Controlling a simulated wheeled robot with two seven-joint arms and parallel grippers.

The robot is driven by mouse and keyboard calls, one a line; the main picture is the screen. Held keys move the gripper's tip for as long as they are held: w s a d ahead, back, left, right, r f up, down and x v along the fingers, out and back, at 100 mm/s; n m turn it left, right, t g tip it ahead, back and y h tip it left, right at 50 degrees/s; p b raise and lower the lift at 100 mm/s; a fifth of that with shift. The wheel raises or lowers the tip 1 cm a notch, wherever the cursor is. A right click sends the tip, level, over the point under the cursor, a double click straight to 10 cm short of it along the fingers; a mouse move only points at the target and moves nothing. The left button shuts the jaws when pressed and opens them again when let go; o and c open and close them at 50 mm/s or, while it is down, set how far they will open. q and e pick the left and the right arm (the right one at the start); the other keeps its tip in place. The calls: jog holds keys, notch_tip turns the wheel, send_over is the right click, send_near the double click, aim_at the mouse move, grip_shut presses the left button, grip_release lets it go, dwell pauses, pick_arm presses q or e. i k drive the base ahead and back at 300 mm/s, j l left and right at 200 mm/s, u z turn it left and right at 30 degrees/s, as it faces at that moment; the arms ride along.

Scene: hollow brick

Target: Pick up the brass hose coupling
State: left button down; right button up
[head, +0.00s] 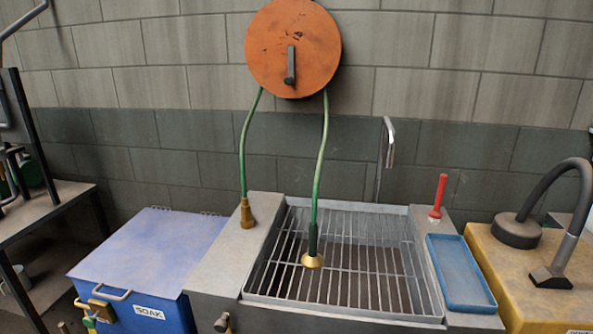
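Two green hoses hang from an orange round reel (293,48) on the wall, each with a brass-coloured end. The left hose (246,140) ends in a dull brass fitting (247,213) at the grey sink unit's left ledge. The right hose (320,150) ends in a dark sleeve and a bright, flared brass piece (313,261) over the sink grate (345,282). I cannot tell whether that piece touches the grate, nor which brass end is the coupling named. Neither of my grippers is in view.
A blue box marked SOAK (150,260) stands left of the sink. A red-handled tool (438,197) and a blue tray (461,272) are on the right ledge. A yellow box with a dark curved hose (548,190) stands at far right. A chrome tap (389,140) rises behind the grate.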

aim_at(246, 214)
jog(key=z, duration=0.4)
jog(key=j+z, duration=0.15)
jog(key=z, duration=0.25)
jog(key=j+z, duration=0.1)
jog(key=z, duration=0.25)
jog(key=j+z, duration=0.25)
jog(key=j, duration=0.15)
jog(key=k+j+z, duration=0.25)
jog(key=j, duration=0.15)
jog(key=j+z, duration=0.25)
jog(key=j, duration=0.15)
jog(key=k+j+z, duration=0.25)
jog(key=i+j, duration=0.1)
